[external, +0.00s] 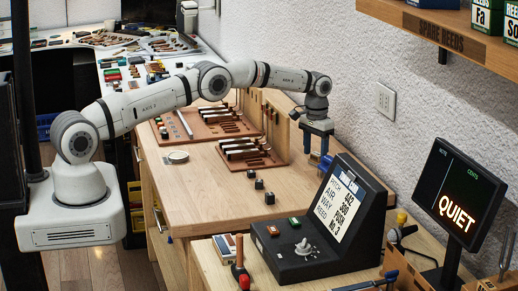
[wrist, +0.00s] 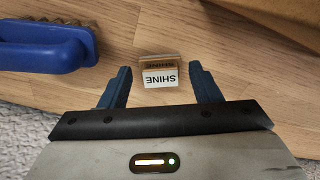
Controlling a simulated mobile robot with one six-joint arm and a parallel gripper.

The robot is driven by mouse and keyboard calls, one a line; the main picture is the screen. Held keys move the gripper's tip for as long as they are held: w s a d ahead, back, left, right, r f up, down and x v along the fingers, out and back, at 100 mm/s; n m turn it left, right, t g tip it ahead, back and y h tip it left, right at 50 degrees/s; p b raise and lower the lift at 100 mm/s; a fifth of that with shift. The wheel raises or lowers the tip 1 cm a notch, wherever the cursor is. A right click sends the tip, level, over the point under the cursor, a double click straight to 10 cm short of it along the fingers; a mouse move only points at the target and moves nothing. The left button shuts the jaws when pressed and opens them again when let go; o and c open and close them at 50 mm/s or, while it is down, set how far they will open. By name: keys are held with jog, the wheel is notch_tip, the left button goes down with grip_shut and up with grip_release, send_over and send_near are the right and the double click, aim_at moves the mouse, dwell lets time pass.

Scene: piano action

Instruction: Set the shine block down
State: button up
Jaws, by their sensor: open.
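The shine block (wrist: 160,76) is a small block with a white face lettered SHINE, upside down in the wrist view. It appears to rest on the wooden bench top (wrist: 115,35). My gripper (wrist: 160,68) is open, with one dark blue finger on each side of the block and a visible gap at both sides. In the external view my gripper (external: 316,148) points down over the right rear of the bench, near the wall. The block cannot be made out there.
A blue-handled brush (wrist: 45,55) lies close left of my gripper in the wrist view. The console with a sign (external: 342,215) stands in front of my gripper in the external view. Small dark blocks (external: 259,184) and tool trays (external: 248,152) lie to the left.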

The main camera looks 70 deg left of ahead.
notch_tip(320, 180, up, 11)
notch_tip(320, 180, up, 14)
jog(key=m+t, duration=0.1)
send_over(315, 155)
jog(key=s+d, duration=0.5)
jog(key=d, duration=0.2)
jog(key=s+d+r+m, duration=0.1)
jog(key=s+d+r, duration=0.55)
jog(key=s, duration=0.45)
jog(key=s+d+r+m+t, duration=0.1)
jog(key=s+d, duration=0.2)
jog(key=s, duration=0.6)
jog(key=s+d+m+t, duration=0.1)
jog(key=s+d, duration=0.2)
jog(key=s, duration=0.6)
jog(key=s+d+f, duration=0.1)
jog(key=s+f, duration=0.2)
jog(key=s, duration=0.4)
jog(key=s+d+f, duration=0.1)
jog(key=s+f, duration=0.2)
jog(key=s, duration=0.5)
jog(key=shift+f+m+t+b, duration=0.3)
jog(key=shift+f+b, duration=0.05)
jog(key=shift+f, duration=0.05)
jog(key=shift+d, duration=0.1)
jog(key=shift+f, duration=0.35)
